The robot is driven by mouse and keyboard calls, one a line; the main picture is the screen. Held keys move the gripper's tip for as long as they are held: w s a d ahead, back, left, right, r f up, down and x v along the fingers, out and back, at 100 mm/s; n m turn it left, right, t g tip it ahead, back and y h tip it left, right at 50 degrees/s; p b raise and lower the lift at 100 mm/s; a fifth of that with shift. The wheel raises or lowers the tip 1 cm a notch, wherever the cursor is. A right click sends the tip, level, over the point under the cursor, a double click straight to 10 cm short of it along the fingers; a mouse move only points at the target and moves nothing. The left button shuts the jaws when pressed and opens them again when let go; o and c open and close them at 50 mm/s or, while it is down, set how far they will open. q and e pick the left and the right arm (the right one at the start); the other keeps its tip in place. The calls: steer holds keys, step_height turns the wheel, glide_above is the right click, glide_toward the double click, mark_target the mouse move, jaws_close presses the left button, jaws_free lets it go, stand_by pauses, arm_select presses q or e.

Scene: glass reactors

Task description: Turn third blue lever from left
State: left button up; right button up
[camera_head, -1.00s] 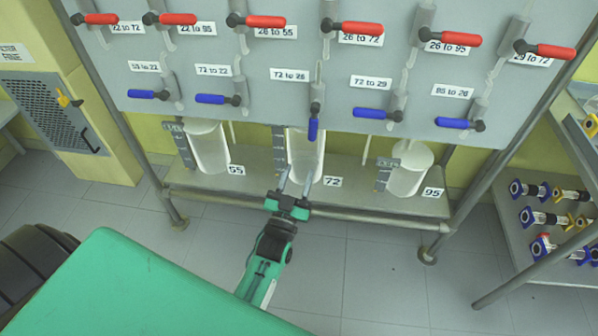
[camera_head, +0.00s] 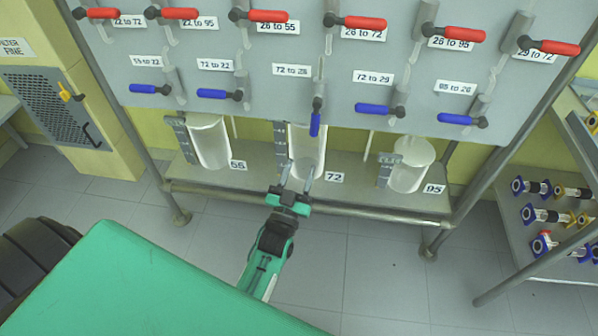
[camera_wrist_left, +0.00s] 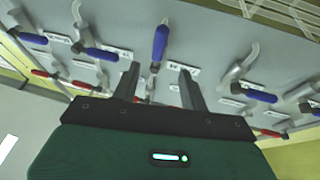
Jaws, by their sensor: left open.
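The third blue lever from the left (camera_head: 315,125) hangs pointing down on the grey panel, under the "72 to 28" label. The other blue levers, such as the second (camera_head: 213,94) and fourth (camera_head: 374,109), lie roughly sideways. My left gripper (camera_head: 297,176) is open and empty, below the third lever and apart from it, in front of the glass vessel marked 72. In the left wrist view the third lever (camera_wrist_left: 160,42) shows between and beyond the open fingers of my left gripper (camera_wrist_left: 160,83). My right gripper is not in view.
Red levers (camera_head: 268,16) line the panel above the blue ones. Glass vessels (camera_head: 209,145) stand on a metal shelf (camera_head: 258,180) under the panel, behind a front rail. A side rack (camera_head: 510,217) with fittings stands at the right. The floor in front is clear.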

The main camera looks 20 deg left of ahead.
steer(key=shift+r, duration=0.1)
arm_select(q)
steer(key=g+p, duration=0.3)
steer(key=g, duration=0.1)
glide_toward(313, 128)
steer(key=w, duration=0.6)
steer(key=w+a+p, duration=0.1)
steer(key=w, duration=0.2)
steer(key=shift+w+a+r, duration=0.1)
steer(key=shift+w+r, duration=0.1)
steer(key=shift+w, duration=0.55)
steer(key=shift+w+a, duration=0.1)
steer(key=shift+w, duration=0.3)
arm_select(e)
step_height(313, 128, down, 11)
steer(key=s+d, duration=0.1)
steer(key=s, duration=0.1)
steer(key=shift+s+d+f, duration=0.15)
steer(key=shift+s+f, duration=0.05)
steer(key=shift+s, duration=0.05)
